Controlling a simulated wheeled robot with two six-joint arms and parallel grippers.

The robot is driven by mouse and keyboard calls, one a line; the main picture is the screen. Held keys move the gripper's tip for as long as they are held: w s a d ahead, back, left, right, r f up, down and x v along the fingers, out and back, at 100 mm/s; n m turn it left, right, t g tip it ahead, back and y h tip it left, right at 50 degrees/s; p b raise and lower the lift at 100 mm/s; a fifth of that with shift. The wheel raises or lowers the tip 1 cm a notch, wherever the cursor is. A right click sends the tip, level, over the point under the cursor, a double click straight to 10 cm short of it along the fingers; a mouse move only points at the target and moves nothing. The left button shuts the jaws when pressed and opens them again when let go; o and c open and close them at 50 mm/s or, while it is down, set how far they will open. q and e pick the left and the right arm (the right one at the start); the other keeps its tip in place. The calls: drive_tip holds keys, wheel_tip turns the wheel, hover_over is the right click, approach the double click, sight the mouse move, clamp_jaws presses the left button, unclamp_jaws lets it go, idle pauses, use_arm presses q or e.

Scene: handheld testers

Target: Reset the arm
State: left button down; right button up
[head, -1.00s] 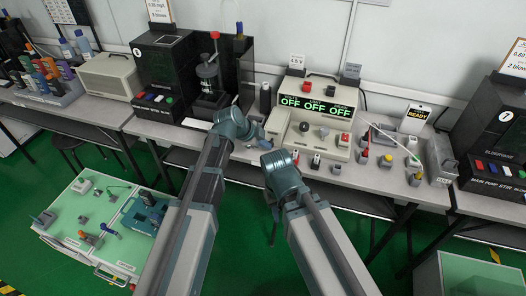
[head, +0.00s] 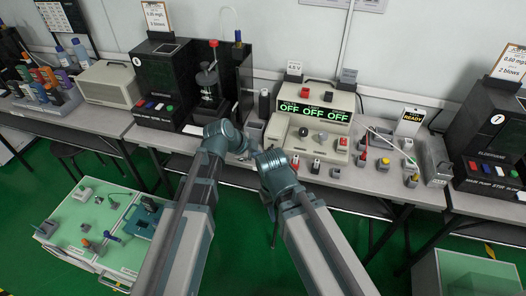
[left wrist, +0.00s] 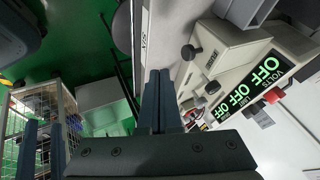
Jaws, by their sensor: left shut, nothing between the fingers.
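Both of my arms reach forward in the head view, their wrists close together before the front edge of the bench. My left gripper (left wrist: 160,98) shows in the left wrist view with its two dark blue fingers pressed together and nothing between them. In the head view it is mostly hidden by its own wrist. My right gripper (head: 273,220) points down below its blue-grey wrist, over the floor in front of the bench. Its fingers are small and dark there, and I cannot tell their gap. I see nothing held.
The bench (head: 375,183) carries a beige meter (head: 310,126) reading OFF, with small testers at its right. Black machines (head: 165,80) stand at its left and right. A green-topped cart (head: 75,225) is at lower left.

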use_arm(q)
drive_tip(key=p+v, duration=0.4)
drive_tip(key=v, duration=0.2)
drive_tip(key=shift+a, duration=0.25)
drive_tip(key=shift+s, duration=0.1)
drive_tip(key=s+a+n+g+y+p, duration=0.1)
drive_tip(key=s+a+n+g+y, duration=0.1)
drive_tip(key=s+n, duration=0.6)
drive_tip(key=s+a+f+n+g+y+p, duration=0.1)
drive_tip(key=s+a+n+g+y, duration=0.1)
drive_tip(key=s+n+y, duration=0.3)
drive_tip(key=shift+s+n+g+p, duration=0.35)
drive_tip(key=shift+s+n, duration=1.25)
drive_tip(key=shift+s, duration=0.4)
drive_tip(key=shift+f, duration=0.15)
